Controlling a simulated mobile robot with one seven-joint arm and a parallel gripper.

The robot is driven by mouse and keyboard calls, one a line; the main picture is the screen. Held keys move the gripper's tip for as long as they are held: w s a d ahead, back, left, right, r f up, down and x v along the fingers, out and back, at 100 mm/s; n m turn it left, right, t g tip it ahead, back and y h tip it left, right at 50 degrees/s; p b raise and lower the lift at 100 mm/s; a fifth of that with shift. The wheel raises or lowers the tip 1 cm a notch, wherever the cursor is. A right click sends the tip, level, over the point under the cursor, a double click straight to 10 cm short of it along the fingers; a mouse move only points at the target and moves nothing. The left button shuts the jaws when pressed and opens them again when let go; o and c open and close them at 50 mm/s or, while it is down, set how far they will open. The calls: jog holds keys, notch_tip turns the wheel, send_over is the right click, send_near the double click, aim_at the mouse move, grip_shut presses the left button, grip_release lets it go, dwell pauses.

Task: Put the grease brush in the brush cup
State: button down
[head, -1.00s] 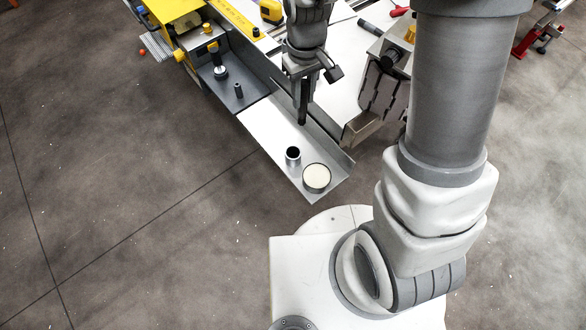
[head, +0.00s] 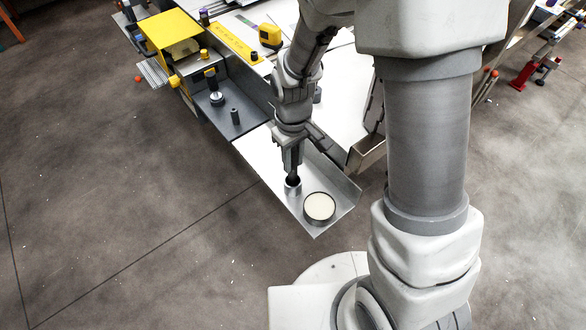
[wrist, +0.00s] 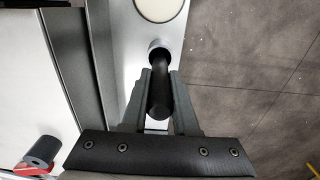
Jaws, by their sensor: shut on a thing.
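The grease brush shows as a thick black handle (wrist: 161,92) in the wrist view. My gripper (wrist: 158,84) is shut on it, one grey finger on each side.
A dark shelf (head: 247,120) with upright parts lies behind left.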

aim_at(293, 168)
jog(key=shift+f+b, duration=0.4)
jog(key=shift+f, duration=1.1)
jog(key=shift+f, duration=0.1)
jog(key=shift+f, duration=0.15)
jog(key=c, duration=0.7)
grip_release()
jog(key=shift+r, duration=0.2)
